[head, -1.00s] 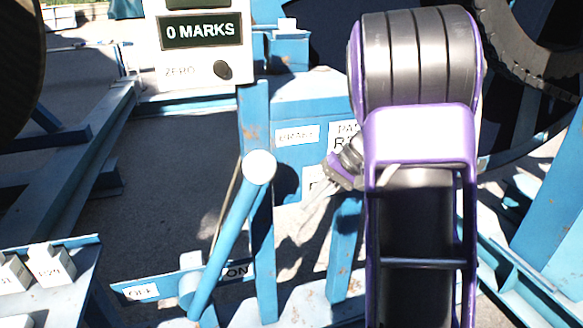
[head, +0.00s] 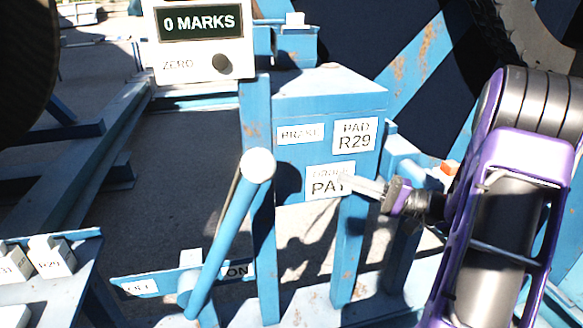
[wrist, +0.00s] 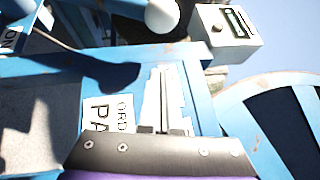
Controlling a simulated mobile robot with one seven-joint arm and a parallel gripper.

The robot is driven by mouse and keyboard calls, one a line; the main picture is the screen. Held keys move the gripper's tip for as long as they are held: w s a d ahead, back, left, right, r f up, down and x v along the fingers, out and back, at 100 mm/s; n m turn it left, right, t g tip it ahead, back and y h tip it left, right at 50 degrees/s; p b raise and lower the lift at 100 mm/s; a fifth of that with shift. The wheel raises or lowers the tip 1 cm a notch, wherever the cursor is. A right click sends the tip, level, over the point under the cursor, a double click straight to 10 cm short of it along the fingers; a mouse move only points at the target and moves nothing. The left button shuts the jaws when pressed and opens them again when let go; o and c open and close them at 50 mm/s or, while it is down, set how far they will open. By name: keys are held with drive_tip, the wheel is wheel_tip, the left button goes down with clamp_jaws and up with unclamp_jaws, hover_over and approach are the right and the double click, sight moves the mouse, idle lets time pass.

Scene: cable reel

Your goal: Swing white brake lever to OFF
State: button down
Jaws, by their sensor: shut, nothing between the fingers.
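The brake lever is a blue bar (head: 226,232) with a round white knob (head: 258,165) on top. It tilts up and right from its lower end, between the OFF label (head: 139,287) on the left and the ON label (head: 236,270) on the right. It leans toward the ON side. In the wrist view the knob (wrist: 162,14) shows at the top edge. My gripper (head: 345,182) is shut and empty, to the right of the knob and apart from it, its fingers in front of the lower PAD label. In the wrist view the closed fingers (wrist: 162,72) point toward the knob.
A blue box (head: 330,90) with BRAKE and PAD R29 labels stands behind the lever. A white counter (head: 198,35) reading 0 MARKS is above it. White blocks (head: 52,256) sit on a blue stand at lower left. Blue posts (head: 348,250) stand below the box.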

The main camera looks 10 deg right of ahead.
drive_tip(key=shift+a, duration=0.1)
drive_tip(key=s+a+x, duration=0.1)
drive_tip(key=s+x, duration=0.1)
drive_tip(key=x, duration=1)
drive_tip(key=shift+a+r, duration=0.15)
drive_tip(key=shift+a, duration=0.45)
